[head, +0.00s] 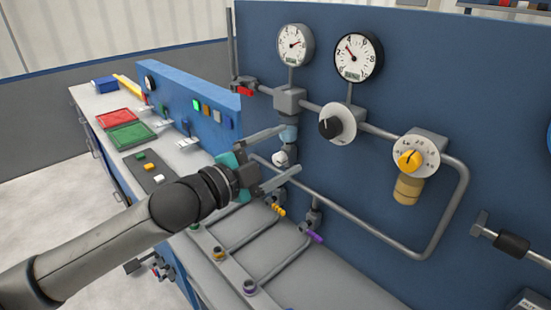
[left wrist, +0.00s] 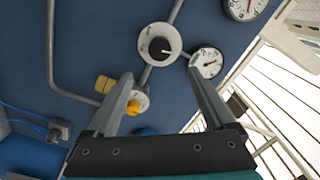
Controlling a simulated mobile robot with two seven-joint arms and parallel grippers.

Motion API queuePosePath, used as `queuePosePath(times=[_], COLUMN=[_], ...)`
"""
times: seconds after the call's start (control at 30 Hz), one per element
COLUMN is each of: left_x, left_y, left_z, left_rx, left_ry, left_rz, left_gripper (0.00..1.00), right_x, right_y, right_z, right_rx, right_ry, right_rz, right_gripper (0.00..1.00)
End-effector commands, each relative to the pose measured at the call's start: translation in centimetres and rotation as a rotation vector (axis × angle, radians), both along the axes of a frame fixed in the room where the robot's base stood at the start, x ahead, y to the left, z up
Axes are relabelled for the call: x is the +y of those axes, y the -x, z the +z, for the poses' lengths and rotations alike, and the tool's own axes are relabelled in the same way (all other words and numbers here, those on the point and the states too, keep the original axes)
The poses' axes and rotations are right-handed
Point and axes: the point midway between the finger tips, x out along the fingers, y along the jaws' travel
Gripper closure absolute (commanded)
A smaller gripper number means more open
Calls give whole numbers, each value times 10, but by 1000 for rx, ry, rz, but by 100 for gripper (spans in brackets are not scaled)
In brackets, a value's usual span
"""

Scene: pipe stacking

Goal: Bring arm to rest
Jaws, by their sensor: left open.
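My left arm comes in from the left in the head view. Its gripper (head: 291,151) is open, with its two fingers apart, in front of the blue panel (head: 340,170). The fingers point toward the pipework below a grey junction block (head: 290,101). A light blue and white fitting (head: 280,158) shows between the fingers; I cannot tell whether they touch it. In the left wrist view the open fingers (left wrist: 160,75) have nothing gripped between them. A white dial with a black knob (left wrist: 160,46) and a yellow knob (left wrist: 133,107) show beyond. My right gripper does not show.
Two gauges (head: 294,45) (head: 357,57) and grey pipes (head: 400,245) are fixed to the panel. Below are pipes with purple and yellow fittings (head: 249,287). Red and green trays (head: 130,135) lie on the bench at left. Pale floor (head: 60,200) is clear.

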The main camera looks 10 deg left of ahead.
Motion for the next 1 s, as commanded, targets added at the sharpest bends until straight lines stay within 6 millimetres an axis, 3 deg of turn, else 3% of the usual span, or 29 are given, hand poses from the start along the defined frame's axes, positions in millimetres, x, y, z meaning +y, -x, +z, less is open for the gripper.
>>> queuePosePath(times=[0.2,0.53,0.67,0.77,1.0], left_x=[8,9,6,2,9], left_y=[12,13,16,23,66], left_z=[0,0,-10,-34,-120], left_rx=[0,0,41,137,516], left_ry=[-1,0,18,55,193], left_rz=[-1,-1,15,61,293], left_gripper=[12,12,12,12,12], right_x=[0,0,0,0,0], right_y=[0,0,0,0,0], right_z=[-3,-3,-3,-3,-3], right_rx=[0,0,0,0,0], right_ry=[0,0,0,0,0], right_rz=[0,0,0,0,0], right_gripper=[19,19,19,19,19])
